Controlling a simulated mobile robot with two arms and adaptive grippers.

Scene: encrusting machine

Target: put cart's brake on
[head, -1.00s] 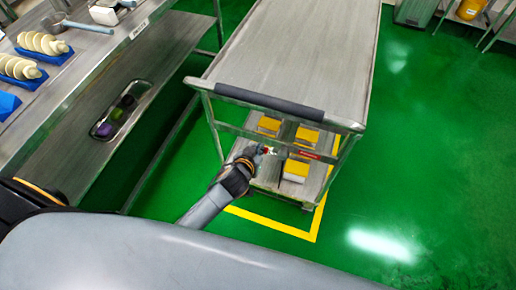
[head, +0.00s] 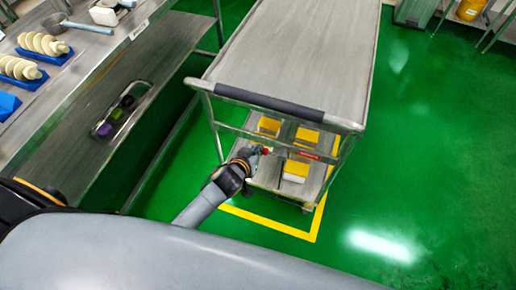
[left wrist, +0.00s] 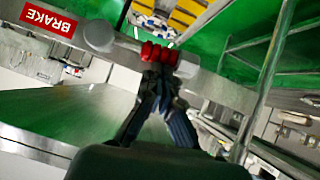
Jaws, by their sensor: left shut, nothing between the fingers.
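The cart (head: 300,50) stands in front of me, with a dark push handle (head: 268,103) on its near edge. A red BRAKE label (head: 304,154) is on a crossbar below it, and also shows in the left wrist view (left wrist: 48,18). The red ribbed brake grip (left wrist: 160,53) is beside a round grey hub (left wrist: 99,36). My left gripper (left wrist: 160,72) is shut and empty, its fingertips right at the red grip; I cannot tell whether they touch. In the head view my left gripper (head: 257,151) is at the crossbar, left of the label. My right gripper is not in view.
Yellow-topped boxes (head: 296,168) sit on the cart's lower shelf. A yellow floor line (head: 270,226) runs around the cart's base. A steel table (head: 95,60) with blue trays stands at the left. The green floor at right is clear.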

